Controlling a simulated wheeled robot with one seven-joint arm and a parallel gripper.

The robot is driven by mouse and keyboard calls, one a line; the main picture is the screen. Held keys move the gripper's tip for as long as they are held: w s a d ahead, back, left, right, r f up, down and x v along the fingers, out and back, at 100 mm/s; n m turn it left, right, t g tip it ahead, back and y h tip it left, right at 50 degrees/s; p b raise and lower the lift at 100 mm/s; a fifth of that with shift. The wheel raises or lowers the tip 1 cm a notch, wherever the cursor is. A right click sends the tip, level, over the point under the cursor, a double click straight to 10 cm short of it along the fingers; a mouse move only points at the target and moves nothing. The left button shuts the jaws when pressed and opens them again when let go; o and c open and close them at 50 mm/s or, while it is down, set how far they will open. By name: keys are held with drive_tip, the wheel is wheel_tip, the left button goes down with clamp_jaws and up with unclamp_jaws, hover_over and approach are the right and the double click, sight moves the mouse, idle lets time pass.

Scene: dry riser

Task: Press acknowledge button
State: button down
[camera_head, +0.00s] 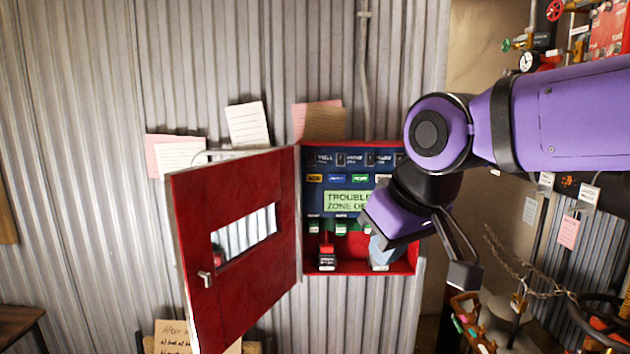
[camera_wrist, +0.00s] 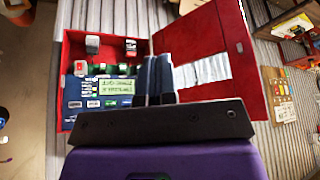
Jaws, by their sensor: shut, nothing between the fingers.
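The red alarm cabinet (camera_head: 408,262) on the corrugated wall is open, with a dark blue control panel (camera_head: 312,204) inside. A row of small coloured labels or buttons runs above the green display (camera_head: 345,201); the leftmost is yellow (camera_head: 315,178), its lettering too small to read surely. The display shows "TROUBLE" and part of a zone line. My gripper (camera_wrist: 158,57) is shut and empty, and in the wrist view its fingers cover the panel edge near the hinge. In the head view my arm hides the panel's right part. The wrist view shows the display upside down (camera_wrist: 115,87).
The red door (camera_head: 240,300) with a window swings out left of the cabinet. A red-topped item (camera_head: 327,257) and a grey one (camera_head: 380,262) sit in the cabinet's bottom. Paper notes (camera_head: 248,124) hang above. Pipes and valves crowd the right.

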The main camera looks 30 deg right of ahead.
sight(315, 180)
drive_tip(key=w+d+n+t+y, duration=0.1)
drive_tip(key=w+d+n+t, duration=0.2)
drive_tip(key=w, duration=0.8)
drive_tip(key=w+d+f+n+t+y, duration=0.1)
drive_tip(key=w+d+n+t, duration=0.2)
drive_tip(key=w, duration=0.9)
drive_tip(key=w+d+f+n+t+y, duration=0.1)
drive_tip(key=w+n+t, duration=0.4)
drive_tip(key=w, duration=0.6)
drive_tip(key=shift+w+d+f+n+y, duration=0.3)
drive_tip(key=shift+d+n+y, duration=0.3)
drive_tip(key=shift+d+n, duration=0.35)
drive_tip(key=shift+d, duration=0.1)
drive_tip(key=shift+w+d, duration=0.75)
drive_tip(key=shift+w, duration=0.5)
drive_tip(key=shift+w+d, duration=0.75)
drive_tip(key=shift+w, duration=0.55)
drive_tip(key=shift+w+d, duration=0.75)
drive_tip(key=shift+w, duration=0.5)
drive_tip(key=shift+w+d, duration=0.25)
drive_tip(key=shift+w, duration=0.1)
